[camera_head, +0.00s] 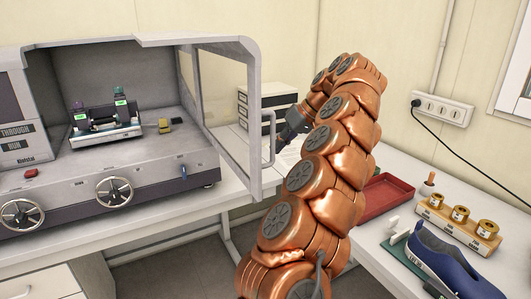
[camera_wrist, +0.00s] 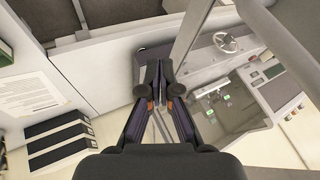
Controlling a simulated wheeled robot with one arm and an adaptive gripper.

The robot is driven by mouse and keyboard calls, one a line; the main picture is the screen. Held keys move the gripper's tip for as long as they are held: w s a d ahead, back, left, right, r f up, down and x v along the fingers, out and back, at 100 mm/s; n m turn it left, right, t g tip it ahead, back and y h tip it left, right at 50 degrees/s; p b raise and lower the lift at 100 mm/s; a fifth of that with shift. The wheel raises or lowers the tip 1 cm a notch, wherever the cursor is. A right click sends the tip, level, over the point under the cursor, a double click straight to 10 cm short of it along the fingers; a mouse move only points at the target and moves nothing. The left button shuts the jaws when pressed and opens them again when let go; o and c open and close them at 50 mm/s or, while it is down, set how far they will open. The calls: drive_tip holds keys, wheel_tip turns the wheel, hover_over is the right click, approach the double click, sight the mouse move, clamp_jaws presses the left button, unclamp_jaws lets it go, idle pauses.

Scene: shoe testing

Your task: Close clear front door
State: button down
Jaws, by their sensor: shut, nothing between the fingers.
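The clear front door (camera_head: 254,120) of the grey testing machine (camera_head: 110,175) stands open in the head view, swung out at the machine's right side. Its pale frame holds a clear pane and carries a handle (camera_head: 270,130) on the outer edge. My gripper (camera_head: 282,142) is just right of the handle, partly hidden by my copper arm; I cannot tell whether it touches the door. In the wrist view my gripper (camera_wrist: 158,88) has its dark fingers together and empty. The machine's interior lies below and to the right there.
A red tray (camera_head: 387,197), a wooden block with brass spools (camera_head: 459,222) and a blue shoe form (camera_head: 450,265) lie on the right bench. Open floor lies between the benches.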

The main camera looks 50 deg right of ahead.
sight(248, 170)
drive_tip(key=w+a+f+p, duration=0.1)
drive_tip(key=w+a+f, duration=0.4)
drive_tip(key=a+f, duration=0.1)
drive_tip(key=shift+w+f+p, duration=0.3)
drive_tip(key=shift+w+f, duration=0.05)
drive_tip(key=shift+f, duration=0.35)
idle(0.5)
drive_tip(key=shift+w+a, duration=0.1)
drive_tip(key=shift+a, duration=0.15)
